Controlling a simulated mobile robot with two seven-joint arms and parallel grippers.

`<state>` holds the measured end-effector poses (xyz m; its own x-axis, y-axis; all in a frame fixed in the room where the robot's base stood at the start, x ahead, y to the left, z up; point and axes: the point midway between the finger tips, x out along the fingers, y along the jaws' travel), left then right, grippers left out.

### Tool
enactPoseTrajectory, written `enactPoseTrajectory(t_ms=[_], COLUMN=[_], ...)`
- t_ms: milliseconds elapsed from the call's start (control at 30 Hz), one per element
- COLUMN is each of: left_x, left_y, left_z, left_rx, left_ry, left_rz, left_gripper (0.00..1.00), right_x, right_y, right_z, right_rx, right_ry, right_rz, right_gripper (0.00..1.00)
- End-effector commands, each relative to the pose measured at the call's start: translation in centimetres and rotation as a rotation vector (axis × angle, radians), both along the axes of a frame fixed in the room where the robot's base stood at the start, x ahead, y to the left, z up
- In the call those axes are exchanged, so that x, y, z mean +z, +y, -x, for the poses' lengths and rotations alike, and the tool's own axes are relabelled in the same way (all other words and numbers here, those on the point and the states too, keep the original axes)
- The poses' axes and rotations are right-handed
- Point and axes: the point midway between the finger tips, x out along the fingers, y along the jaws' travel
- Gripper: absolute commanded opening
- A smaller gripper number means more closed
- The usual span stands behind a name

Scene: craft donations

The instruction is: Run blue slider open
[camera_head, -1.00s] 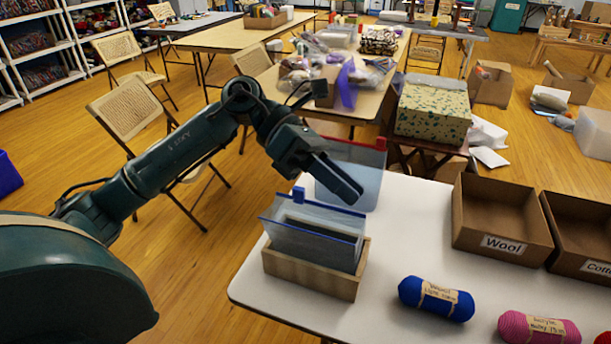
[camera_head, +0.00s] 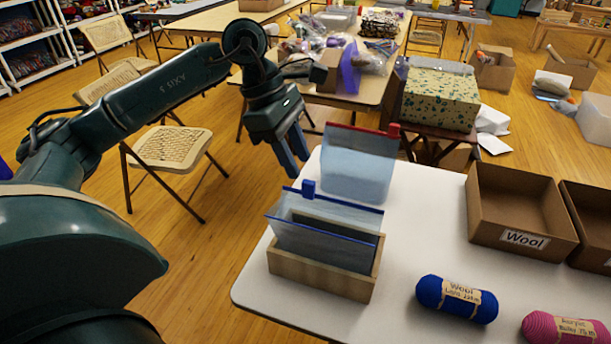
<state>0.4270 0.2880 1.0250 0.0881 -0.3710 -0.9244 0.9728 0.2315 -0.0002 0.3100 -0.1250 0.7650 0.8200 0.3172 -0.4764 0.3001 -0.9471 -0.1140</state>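The blue slider (camera_head: 309,187) sits near the left end of the blue upper edge of a clear zip bag (camera_head: 335,222). The bag stands upright in a wooden holder (camera_head: 318,277) at the front left of the white table. My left gripper (camera_head: 298,167) is above and slightly left of the slider, apart from it, beyond the table's left edge in the picture. Its two fingers point down with a narrow gap between them and hold nothing. My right gripper is not in view.
A second bag (camera_head: 356,172) with a red slider (camera_head: 393,130) stands just behind the holder. Blue yarn (camera_head: 456,299), pink yarn (camera_head: 566,329) and a box labelled Wool (camera_head: 525,238) are on the right. The table (camera_head: 425,235) is clear between them and the bags.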

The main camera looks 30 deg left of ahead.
Motion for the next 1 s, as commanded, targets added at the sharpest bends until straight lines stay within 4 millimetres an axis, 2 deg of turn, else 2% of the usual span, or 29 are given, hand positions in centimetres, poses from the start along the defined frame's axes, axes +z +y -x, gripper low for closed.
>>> enactPoseTrajectory(t_ms=[100, 300, 667, 1000], left_x=[-2.1, -4.1, -4.5, -4.5], left_y=[-0.9, -1.7, -1.9, -1.9], left_z=[-0.2, -0.4, -0.5, -0.5], left_rx=[-0.001, 0.000, 0.001, 0.001], left_ry=[0.003, 0.002, 0.000, 0.000], left_rz=[0.001, 0.001, 0.002, 0.002], left_gripper=[0.35, 0.35, 0.35, 0.08], right_x=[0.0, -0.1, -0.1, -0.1], right_y=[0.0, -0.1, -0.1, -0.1], right_z=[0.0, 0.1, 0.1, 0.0], right_rx=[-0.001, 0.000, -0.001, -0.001], right_ry=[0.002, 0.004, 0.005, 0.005], right_rz=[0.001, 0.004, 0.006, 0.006], right_gripper=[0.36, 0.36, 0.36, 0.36])
